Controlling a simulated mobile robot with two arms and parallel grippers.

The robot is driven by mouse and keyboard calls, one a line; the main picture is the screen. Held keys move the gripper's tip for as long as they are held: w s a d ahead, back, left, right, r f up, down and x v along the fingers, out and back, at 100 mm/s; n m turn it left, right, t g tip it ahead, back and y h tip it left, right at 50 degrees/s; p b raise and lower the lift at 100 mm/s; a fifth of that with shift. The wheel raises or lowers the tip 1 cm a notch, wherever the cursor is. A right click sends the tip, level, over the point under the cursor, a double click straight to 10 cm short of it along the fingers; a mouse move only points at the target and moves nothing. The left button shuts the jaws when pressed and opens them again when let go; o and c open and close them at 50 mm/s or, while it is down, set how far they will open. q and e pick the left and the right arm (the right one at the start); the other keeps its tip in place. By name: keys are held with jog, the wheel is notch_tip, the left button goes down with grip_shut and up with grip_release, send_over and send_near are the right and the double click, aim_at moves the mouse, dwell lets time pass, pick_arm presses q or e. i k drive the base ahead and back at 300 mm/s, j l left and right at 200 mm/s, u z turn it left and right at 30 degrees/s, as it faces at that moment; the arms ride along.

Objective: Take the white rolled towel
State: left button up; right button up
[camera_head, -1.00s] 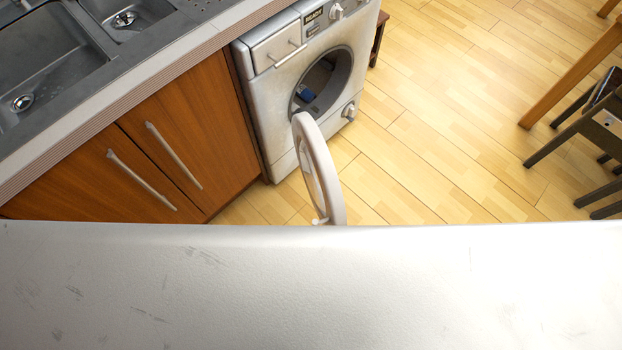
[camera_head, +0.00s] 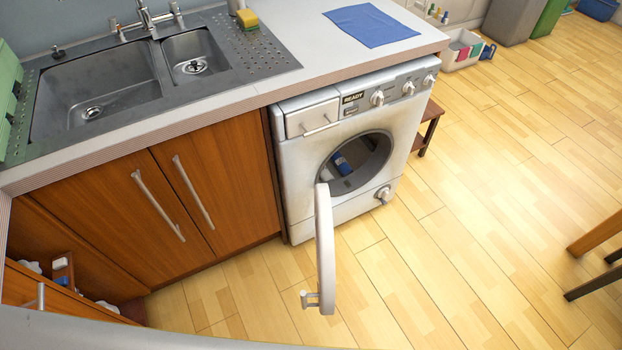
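I cannot make out a white rolled towel for certain. Small white items (camera_head: 32,267) show at the lower left beside the wooden cabinet front, too small to identify. The washing machine (camera_head: 300,168) has its round door (camera_head: 325,245) swung open toward me. A blue item (camera_head: 342,163) with some white near it shows inside the dark drum; its shape is unclear. Neither of my grippers is in view.
A counter with a double sink (camera_head: 100,85) runs along the left and back. A blue cloth (camera_head: 371,25) lies flat on it. A white basket (camera_head: 461,50) stands on the floor at the back. Wooden furniture legs (camera_head: 597,235) stand at the right; the floor between is clear.

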aim_at(325, 176)
jog(key=l+u, duration=0.1)
jog(key=u, duration=0.25)
jog(key=i+l+u, duration=0.25)
jog(key=l, duration=0.2)
jog(key=l+u, duration=0.2)
jog(key=l, duration=0.2)
jog(key=i+l+u, duration=0.25)
jog(key=l, duration=0.25)
jog(key=k, duration=0.1)
